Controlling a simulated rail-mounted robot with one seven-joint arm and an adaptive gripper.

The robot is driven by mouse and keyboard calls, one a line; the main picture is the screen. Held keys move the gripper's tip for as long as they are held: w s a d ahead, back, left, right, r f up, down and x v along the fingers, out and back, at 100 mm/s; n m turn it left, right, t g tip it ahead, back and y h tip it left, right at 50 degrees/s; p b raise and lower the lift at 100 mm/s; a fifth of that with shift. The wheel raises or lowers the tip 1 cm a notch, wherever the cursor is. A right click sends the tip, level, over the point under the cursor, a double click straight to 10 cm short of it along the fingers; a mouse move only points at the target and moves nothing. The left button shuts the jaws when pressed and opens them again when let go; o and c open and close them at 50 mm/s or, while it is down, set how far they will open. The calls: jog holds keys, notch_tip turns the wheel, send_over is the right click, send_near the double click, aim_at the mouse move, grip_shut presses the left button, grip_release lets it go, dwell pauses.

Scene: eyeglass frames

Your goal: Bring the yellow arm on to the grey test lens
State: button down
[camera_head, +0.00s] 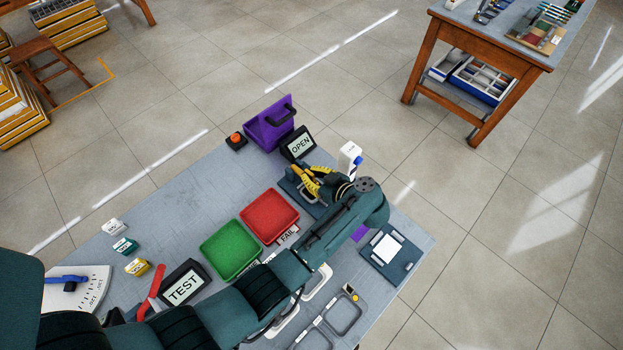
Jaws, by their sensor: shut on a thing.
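My gripper (315,186) reaches in from the right over a dark fixture (288,188) on the table, just below the OPEN sign. Its jaws are shut on the yellow arm (309,183), whose bright yellow parts show at and beside the fingers. My wrist and forearm cover the right side of the fixture. I cannot make out the grey test lens; it is small or hidden by the gripper. I cannot tell whether the yellow arm touches it.
A red tray (269,216) and a green tray (230,250) lie left of my arm. Close around the fixture stand the OPEN sign (299,144), a white bottle (349,156) and a purple bin (268,125). A dark board (391,255) lies right. The table's upper left is clear.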

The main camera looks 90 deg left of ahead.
dwell(0.5)
jog(key=c, duration=1.1)
grip_release()
jog(key=v, duration=1.2)
jog(key=shift+f, duration=0.15)
